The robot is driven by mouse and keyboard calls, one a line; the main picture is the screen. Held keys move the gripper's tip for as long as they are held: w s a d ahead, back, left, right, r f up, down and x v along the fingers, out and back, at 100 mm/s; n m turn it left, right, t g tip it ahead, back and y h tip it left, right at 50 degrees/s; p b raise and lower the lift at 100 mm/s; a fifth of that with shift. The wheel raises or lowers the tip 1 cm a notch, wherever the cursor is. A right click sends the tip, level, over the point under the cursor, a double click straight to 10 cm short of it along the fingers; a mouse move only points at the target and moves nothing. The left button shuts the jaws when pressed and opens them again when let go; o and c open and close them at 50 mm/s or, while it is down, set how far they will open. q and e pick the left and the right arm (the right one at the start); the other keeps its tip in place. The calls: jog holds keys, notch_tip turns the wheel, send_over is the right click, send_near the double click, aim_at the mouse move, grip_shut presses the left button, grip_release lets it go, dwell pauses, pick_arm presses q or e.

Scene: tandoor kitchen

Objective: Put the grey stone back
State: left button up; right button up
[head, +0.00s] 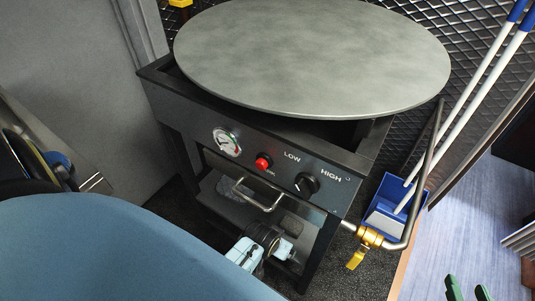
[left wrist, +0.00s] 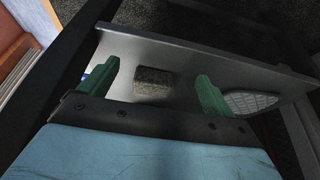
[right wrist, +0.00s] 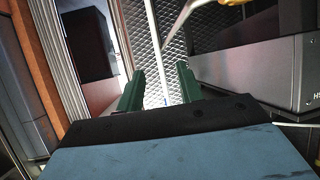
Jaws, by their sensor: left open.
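The grey stone (left wrist: 155,84), a small rough block, lies on a grey metal shelf (left wrist: 190,58) in the left wrist view. My left gripper (left wrist: 158,69) is open, its green fingers on either side of the stone in the picture, with a gap on both sides. How far the stone is beyond the fingertips I cannot tell. In the head view my left wrist (head: 245,252) is at the front of the griddle stand (head: 330,225), its fingers hidden, and I cannot make out the stone. My right gripper (head: 468,286) is open and empty at the lower right.
A round griddle plate (head: 310,55) tops the stand. Its front has a gauge (head: 227,142), a red button (head: 263,161), a knob (head: 306,184) and a handle (head: 258,196). A pipe with a yellow valve (head: 358,257) and a blue dustpan (head: 385,210) are at right.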

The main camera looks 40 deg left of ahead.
pick_arm(q)
jog(key=s+p, duration=0.1)
jog(key=s, duration=0.3)
jog(key=shift+s+d+p, duration=0.15)
jog(key=shift+s+p, duration=0.15)
jog(key=shift+p, duration=0.1)
pick_arm(e)
jog(key=s+d+f+g+h, duration=0.1)
jog(key=s+d+f+g, duration=0.2)
jog(key=s+f+g, duration=0.2)
jog(key=shift+s+f+h, duration=0.4)
jog(key=shift+s, duration=0.15)
